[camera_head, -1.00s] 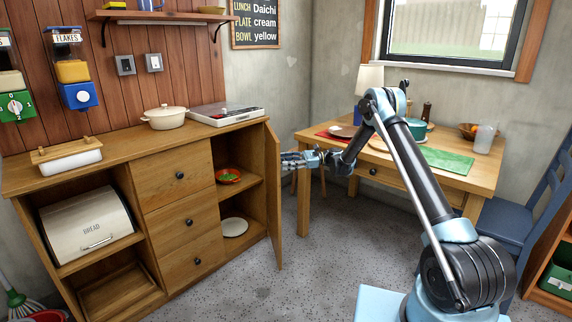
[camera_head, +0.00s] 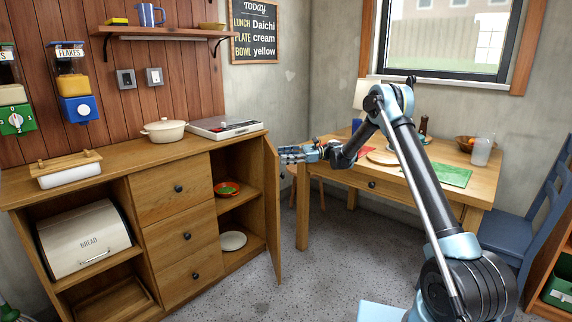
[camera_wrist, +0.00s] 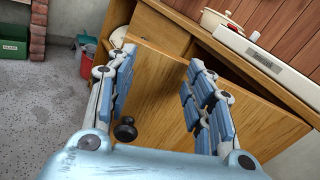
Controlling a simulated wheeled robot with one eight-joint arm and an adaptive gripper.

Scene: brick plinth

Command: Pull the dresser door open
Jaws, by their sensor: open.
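The wooden dresser (camera_head: 150,200) stands along the left wall. My gripper (camera_head: 288,154) is beside the door's upper part in the head view. In the wrist view the door (camera_wrist: 165,120) fills the space beyond the fingers, and its black knob (camera_wrist: 125,130) shows close to the left finger. My gripper (camera_wrist: 158,88) is open with nothing seen between its fingers. Whether a finger touches the door I cannot tell.
A cream pot (camera_head: 164,131) and a white appliance (camera_head: 223,128) stand on the dresser top. A wooden table (camera_head: 400,185) stands right of the door, behind my arm. A blue chair (camera_head: 525,215) is farther right. The floor before the dresser is clear.

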